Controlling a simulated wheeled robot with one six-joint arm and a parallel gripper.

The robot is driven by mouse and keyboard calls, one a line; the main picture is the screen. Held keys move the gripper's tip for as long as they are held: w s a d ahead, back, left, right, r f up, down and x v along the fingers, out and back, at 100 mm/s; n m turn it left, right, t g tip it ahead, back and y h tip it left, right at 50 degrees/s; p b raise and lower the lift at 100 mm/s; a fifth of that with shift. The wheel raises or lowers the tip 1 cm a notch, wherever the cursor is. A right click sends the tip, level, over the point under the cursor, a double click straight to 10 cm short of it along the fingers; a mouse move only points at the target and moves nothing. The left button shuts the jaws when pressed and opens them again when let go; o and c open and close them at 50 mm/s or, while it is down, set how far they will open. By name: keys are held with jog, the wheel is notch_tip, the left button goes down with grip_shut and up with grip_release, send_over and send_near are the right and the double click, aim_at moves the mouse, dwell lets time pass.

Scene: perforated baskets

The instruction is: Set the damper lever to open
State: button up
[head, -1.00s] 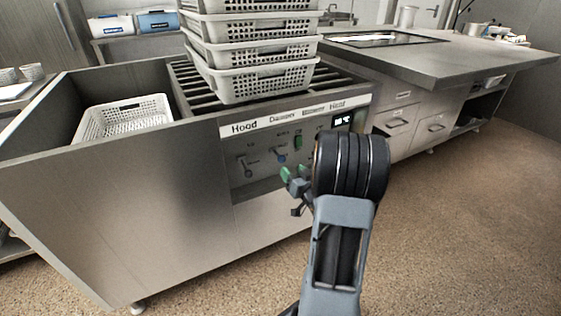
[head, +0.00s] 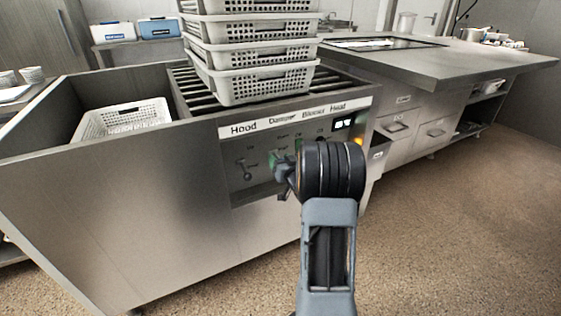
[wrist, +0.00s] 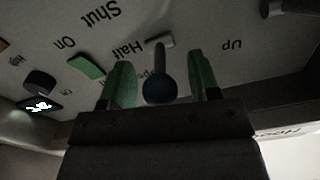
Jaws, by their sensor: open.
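The damper lever (wrist: 160,88) shows in the wrist view as a metal stem with a round dark blue knob. Its stem rises from a slot close to the word Half, and the word Shut is printed farther off; a third word is partly hidden. My gripper (wrist: 163,82) has its green fingertips apart, one on each side of the knob, with gaps visible. In the head view my gripper (head: 279,160) is at the control panel (head: 262,178), under the Damper label, and it hides the damper lever.
The hood lever (head: 246,170) is left of my gripper. A green switch (wrist: 87,67) and a black knob (wrist: 40,82) sit on the damper lever's other side. Stacked baskets (head: 262,83) stand on rollers above the panel. The floor in front is clear.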

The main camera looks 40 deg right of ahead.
grip_shut()
dwell(0.3)
